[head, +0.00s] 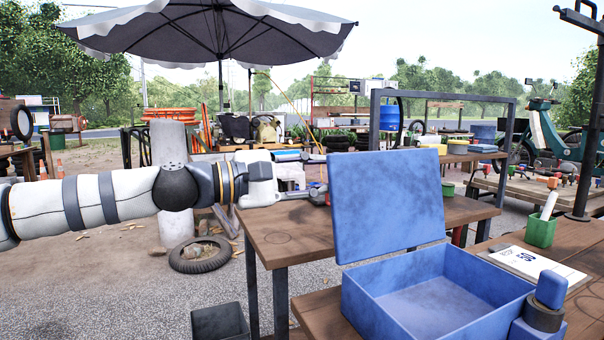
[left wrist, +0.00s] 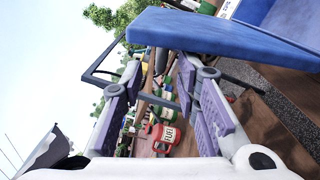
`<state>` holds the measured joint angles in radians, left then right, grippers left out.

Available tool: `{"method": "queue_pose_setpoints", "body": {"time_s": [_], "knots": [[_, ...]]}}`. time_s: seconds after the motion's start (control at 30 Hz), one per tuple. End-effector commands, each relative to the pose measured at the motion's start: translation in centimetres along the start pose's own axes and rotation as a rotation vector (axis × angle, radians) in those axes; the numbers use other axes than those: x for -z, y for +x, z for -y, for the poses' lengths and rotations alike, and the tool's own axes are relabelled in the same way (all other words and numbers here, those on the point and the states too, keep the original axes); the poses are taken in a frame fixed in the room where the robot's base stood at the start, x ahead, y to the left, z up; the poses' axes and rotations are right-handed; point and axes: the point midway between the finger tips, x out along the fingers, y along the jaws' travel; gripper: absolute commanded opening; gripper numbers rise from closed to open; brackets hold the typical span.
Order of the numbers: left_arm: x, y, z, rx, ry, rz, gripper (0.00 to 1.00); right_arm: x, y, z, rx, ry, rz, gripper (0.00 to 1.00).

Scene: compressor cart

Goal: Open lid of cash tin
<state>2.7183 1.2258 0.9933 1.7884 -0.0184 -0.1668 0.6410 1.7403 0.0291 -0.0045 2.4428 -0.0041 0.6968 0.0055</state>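The blue cash tin (head: 440,300) stands on the wooden table at the lower right of the head view. Its lid (head: 388,160) stands up, tilted slightly back, and the inside is in view and looks empty. My left gripper (head: 316,190) is left of the lid, near its left edge; the lid may hide part of the fingertips. In the left wrist view the fingers (left wrist: 158,82) are spread with nothing between them. The blue lid (left wrist: 220,38) crosses above and right of the fingertips there; I cannot tell whether it touches. My right gripper is in neither view.
A blue object with a dark ring (head: 545,312) stands at the tin's right front corner. A white card (head: 533,263) and a green cup (head: 541,231) are behind it. Another wooden table (head: 290,235) lies beyond the tin. A red fuel can (left wrist: 163,138) shows in the wrist view.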

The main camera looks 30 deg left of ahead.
Motion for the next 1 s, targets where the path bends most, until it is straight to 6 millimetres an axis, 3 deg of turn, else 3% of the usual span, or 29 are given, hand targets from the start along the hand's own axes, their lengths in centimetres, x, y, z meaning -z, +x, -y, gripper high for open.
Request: {"method": "queue_pose_setpoints", "body": {"time_s": [0.1, 0.3, 1.0], "knots": [[-0.1, -2.8, -0.5, -0.01, 0.005, 0.001, 0.29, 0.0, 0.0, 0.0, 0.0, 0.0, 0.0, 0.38], [-0.1, -5.1, -0.3, -0.009, 0.002, 0.003, 0.29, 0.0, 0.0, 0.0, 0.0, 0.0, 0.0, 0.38], [0.0, -5.8, -0.3, -0.008, 0.003, -0.001, 0.29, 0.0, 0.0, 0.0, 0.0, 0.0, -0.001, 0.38]]}}
